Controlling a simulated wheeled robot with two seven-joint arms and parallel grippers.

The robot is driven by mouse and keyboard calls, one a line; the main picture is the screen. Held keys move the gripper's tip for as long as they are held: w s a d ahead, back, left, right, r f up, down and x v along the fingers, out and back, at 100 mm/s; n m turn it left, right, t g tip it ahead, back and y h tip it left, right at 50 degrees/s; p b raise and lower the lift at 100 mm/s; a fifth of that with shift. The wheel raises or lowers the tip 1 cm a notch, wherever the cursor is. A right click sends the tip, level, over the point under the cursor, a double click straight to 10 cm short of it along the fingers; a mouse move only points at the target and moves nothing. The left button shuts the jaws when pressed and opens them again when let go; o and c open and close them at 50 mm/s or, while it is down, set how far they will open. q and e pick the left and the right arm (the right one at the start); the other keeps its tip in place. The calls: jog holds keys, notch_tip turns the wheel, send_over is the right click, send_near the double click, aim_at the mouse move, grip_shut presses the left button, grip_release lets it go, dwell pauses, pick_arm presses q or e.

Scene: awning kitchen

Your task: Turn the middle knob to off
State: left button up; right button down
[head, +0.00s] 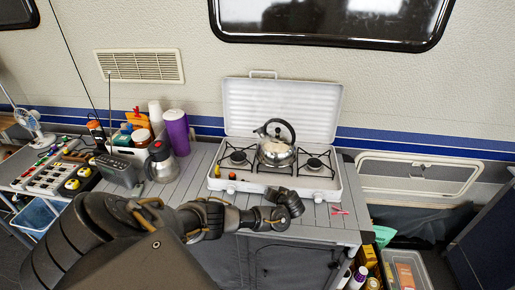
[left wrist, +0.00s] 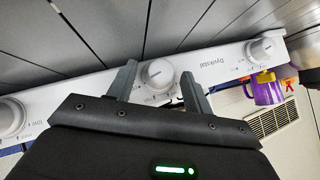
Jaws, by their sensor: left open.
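The white camping stove (head: 226,97) stands open on the grey slatted table, with its control knobs along the front edge. My left gripper (head: 286,203) is at the middle of that front edge and hides the middle knob in the head view. In the left wrist view, the middle knob (left wrist: 157,74) is white and round, between the two open fingers of my left gripper (left wrist: 160,82). One finger is on each side of the knob; I cannot tell if they touch it. The other knobs, one at left (left wrist: 10,118) and one at right (left wrist: 262,50), are clear of the gripper. My right gripper is not seen.
A steel kettle (head: 276,153) sits on the stove between the left and right burners. A steel jug (head: 161,163) and a purple tumbler (head: 177,132) stand left of the stove. A red item (head: 340,212) lies at the table's right front. Storage boxes are below at right.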

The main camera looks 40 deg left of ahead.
pick_arm(q)
jog(key=h, duration=0.1)
jog(key=n+t+h+b, duration=0.1)
jog(key=b, duration=0.1)
jog(key=shift+s+a+n+t+h, duration=0.25)
jog(key=shift+a+n+t+h, duration=0.05)
jog(key=shift+n+h, duration=0.1)
jog(key=b+v, duration=0.1)
jog(key=v, duration=1)
jog(key=s+d+f+m+h+b, duration=0.1)
jog(key=s+d+f+m+h, duration=0.25)
jog(key=s+d+f, duration=0.4)
jog(key=s+f+m+g+b, duration=0.1)
jog(key=s+f+m+b, duration=0.1)
jog(key=f, duration=1.3)
jog(key=s+a+f+m+g+b, duration=0.1)
jog(key=s+f+b, duration=0.4)
jog(key=f, duration=1.1)
jog(key=shift+s+m+b, duration=0.35)
jog(key=shift+m+b, duration=0.05)
jog(key=shift+m, duration=0.15)
jog(key=shift+w+a, duration=0.1)
